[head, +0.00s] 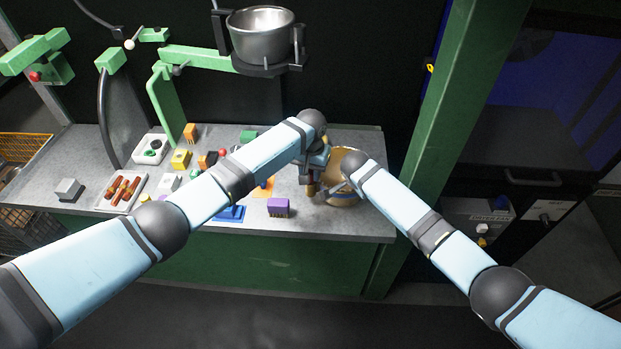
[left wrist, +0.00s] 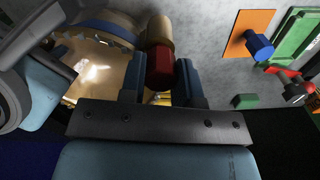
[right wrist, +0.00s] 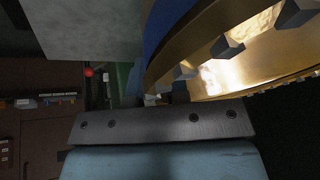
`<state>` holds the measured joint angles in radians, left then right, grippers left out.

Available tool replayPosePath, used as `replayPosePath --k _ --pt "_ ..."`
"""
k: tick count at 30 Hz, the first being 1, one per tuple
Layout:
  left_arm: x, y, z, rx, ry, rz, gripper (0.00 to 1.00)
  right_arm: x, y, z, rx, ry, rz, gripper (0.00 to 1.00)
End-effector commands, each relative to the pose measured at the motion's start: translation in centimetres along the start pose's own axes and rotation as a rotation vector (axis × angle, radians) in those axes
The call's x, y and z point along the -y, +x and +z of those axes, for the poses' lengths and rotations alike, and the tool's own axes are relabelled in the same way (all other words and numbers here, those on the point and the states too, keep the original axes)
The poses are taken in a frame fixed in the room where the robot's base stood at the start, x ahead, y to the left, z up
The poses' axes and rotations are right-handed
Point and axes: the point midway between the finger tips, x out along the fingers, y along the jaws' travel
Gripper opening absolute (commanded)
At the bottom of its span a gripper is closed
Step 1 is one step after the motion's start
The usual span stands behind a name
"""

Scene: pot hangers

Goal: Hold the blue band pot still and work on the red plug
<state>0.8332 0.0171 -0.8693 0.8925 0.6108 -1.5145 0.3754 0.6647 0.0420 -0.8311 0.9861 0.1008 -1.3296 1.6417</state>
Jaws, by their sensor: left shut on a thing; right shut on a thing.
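The blue band pot (head: 346,196) is a brass pot standing near the right end of the bench; its blue band (right wrist: 165,22) and shiny inside show in the right wrist view. The red plug (left wrist: 160,68) sits in line with a tan cylinder (left wrist: 160,30) beside the pot in the left wrist view. My left gripper (left wrist: 160,75) is shut on the red plug, one finger on each side. My right gripper (right wrist: 153,99) is shut at the pot's edge; its fingertips are mostly hidden. My forearms hide part of the pot in the head view.
A steel pot (head: 262,40) sits in a ring above the bench, on a green arm (head: 195,56). A tray of brown sticks (head: 112,203), a purple block (head: 278,208) and other small blocks lie left of my grippers. A green post (head: 450,100) stands to the right.

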Motion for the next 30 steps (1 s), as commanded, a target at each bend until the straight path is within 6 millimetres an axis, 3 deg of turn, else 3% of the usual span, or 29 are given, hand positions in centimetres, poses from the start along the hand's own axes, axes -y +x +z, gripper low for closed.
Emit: replayPosePath --k 30 --pt "0.0 -3.3 0.0 -0.002 0.000 0.001 0.00 -0.1 0.1 -0.1 -0.002 0.000 0.002 0.00"
